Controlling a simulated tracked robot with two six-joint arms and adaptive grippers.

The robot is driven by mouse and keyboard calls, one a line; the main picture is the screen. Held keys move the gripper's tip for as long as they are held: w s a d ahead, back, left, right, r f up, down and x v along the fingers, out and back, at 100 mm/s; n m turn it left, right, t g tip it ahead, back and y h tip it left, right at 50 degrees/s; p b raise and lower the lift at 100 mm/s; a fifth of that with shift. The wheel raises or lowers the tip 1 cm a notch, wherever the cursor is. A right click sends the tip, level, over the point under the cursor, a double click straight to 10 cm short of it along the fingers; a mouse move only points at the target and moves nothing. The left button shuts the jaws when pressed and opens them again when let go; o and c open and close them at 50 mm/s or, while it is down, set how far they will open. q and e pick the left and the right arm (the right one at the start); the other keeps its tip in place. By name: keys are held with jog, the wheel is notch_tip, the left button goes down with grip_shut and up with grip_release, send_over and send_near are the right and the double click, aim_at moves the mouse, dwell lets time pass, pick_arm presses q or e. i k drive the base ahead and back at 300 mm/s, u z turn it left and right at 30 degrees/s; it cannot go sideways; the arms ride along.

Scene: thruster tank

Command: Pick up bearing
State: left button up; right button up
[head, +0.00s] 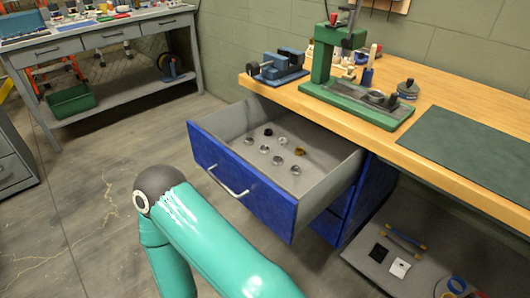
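Several small round metal parts lie spread on the floor of the open blue drawer (262,207). They look like bearings. Silvery ones include a ring (264,149), another (278,160) and one nearer the front (296,169). A dark one (268,132) lies at the back and a brass-coloured one (299,152) to the right. They are too small to tell which is the bearing of the task. Neither of my grippers is in view. A teal link of my arm shows in front of the drawer.
The wooden workbench (470,150) bears a green press (322,75), a blue vise (278,66) and a dark green mat (470,148). A lower shelf (420,275) holds small parts at bottom right. A grey table (100,32) stands at back left. The floor between is clear.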

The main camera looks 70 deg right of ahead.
aim_at(277, 160)
jog(key=z, duration=0.3)
jog(key=k, duration=1.6)
jog(key=z, duration=0.85)
jog(key=i, duration=1)
jog(key=u, duration=0.05)
